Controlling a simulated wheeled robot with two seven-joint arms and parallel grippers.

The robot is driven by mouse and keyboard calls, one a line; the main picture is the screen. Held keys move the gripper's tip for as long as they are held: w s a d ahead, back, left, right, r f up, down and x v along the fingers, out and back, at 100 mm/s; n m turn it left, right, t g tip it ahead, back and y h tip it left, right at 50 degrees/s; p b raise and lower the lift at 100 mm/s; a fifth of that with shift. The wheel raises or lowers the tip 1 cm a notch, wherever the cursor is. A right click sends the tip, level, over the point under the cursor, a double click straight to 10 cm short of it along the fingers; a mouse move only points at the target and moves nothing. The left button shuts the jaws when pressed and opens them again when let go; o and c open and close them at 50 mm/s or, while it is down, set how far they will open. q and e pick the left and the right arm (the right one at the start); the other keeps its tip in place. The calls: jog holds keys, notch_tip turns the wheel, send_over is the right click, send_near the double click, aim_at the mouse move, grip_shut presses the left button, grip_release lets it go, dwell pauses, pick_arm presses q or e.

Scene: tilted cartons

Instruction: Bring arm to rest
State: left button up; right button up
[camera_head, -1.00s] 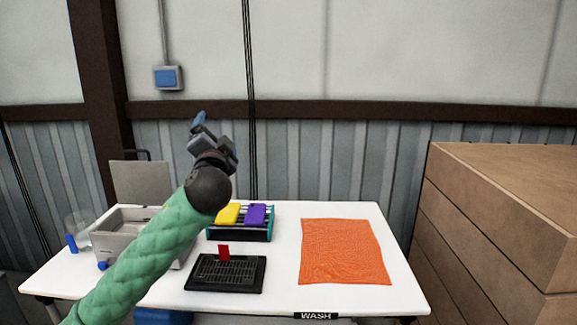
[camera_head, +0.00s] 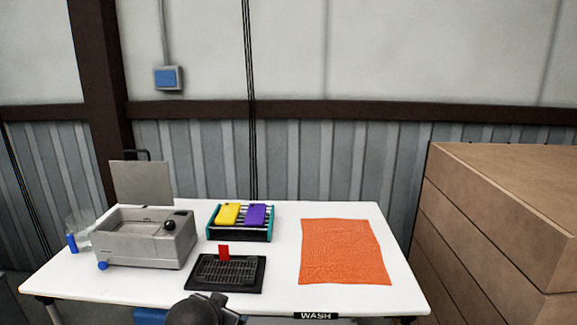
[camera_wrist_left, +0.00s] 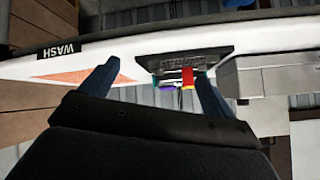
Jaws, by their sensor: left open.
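My left arm shows only as a dark rounded part at the bottom edge of the head view, in front of the table's front edge. In the left wrist view my left gripper (camera_wrist_left: 155,85) is open, with its two fingers apart and nothing between them. That view is upside down, with the white table (camera_wrist_left: 285,40) and its WASH label beyond the fingers. The table also shows in the head view (camera_head: 285,285). My right gripper is in neither view.
On the table stand a grey open-lidded box (camera_head: 145,250), a rack (camera_head: 240,234) with a yellow and a purple item, a black grid tray (camera_head: 215,285) with a red piece (camera_head: 224,252), and an orange cloth (camera_head: 343,252). Stacked cartons (camera_head: 490,220) rise at right.

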pick_arm(q)
jog(key=s+f+n+g, duration=0.1)
jog(key=s+f+g, duration=0.3)
jog(key=s+f, duration=0.9)
jog(key=s+f+n+g+h, duration=0.1)
jog(key=s+f+g, duration=0.2)
jog(key=s+f, duration=1)
jog(key=s+d, duration=0.1)
jog(key=s, duration=0.4)
jog(key=shift+s+f+n+g, duration=0.25)
jog(key=shift+s+n+g, duration=0.05)
jog(key=shift+g, duration=0.1)
